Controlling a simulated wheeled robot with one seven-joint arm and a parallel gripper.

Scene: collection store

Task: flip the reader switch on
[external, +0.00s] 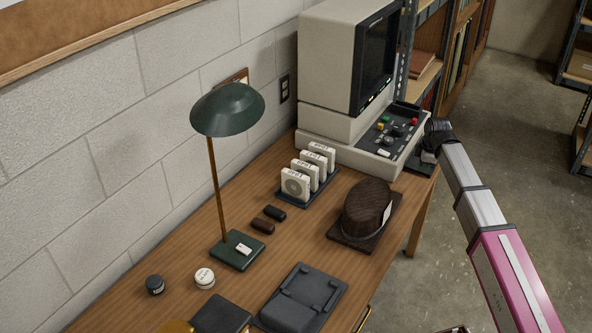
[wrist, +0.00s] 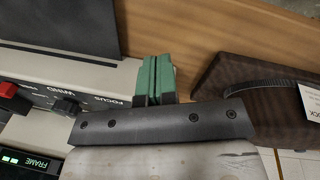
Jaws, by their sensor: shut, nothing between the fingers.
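The reader (external: 345,55) is a cream machine with a dark screen at the back of the table. Its base carries a dark control panel (external: 385,132) with red, green and yellow controls. In the wrist view the reader's front edge (wrist: 60,75) shows the labels FOCUS and WIND, a red knob (wrist: 12,92) and a black knob (wrist: 66,107). I cannot make out which control is the power switch.
A dark brown ribbed hat-like object (external: 366,208) with a tag sits on a dark board in front of the reader. White labelled boxes (external: 310,172) stand in a rack to its left. A green lamp (external: 228,110) stands further left. Open floor (external: 500,130) lies right of the table.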

